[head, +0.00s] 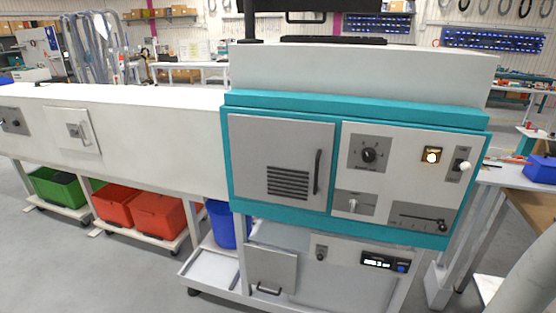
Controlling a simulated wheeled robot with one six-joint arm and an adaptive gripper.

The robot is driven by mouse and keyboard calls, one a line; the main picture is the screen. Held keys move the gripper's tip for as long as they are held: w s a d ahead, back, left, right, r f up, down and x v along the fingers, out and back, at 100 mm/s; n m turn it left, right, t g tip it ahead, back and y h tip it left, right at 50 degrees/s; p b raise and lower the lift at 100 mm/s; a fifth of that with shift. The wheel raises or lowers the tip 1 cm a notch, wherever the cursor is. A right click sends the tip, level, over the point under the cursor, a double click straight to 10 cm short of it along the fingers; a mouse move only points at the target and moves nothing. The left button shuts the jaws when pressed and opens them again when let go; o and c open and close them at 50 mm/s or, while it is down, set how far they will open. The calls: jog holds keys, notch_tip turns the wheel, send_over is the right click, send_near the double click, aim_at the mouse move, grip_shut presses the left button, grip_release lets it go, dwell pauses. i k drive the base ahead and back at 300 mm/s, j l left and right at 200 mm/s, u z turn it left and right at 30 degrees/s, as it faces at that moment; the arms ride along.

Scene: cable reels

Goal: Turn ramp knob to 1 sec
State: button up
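A teal-framed machine (232,160) fills the middle right. Its right front panel carries a round black knob (369,155) on a grey plate with marks around it. This may be the ramp knob, but the label and pointer setting are too small to read. Below it is a smaller plate with a white toggle or knob (352,204). A slider plate with a black handle (441,226) is at the lower right. My gripper is not in view.
A lit square button (431,156) and a lever switch (461,165) are to the right of the knob. A grey door with a handle (317,172) is to its left. A lower panel has a small display (377,261). A side bench with a blue bin (540,169) stands at the right.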

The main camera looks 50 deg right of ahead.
aim_at(367, 154)
jog(key=l+z, duration=0.15)
jog(key=z, duration=0.25)
jog(key=i+l+z, duration=0.1)
jog(key=z, duration=0.35)
jog(key=l+z, duration=0.1)
jog(key=z, duration=0.3)
jog(key=i, duration=0.05)
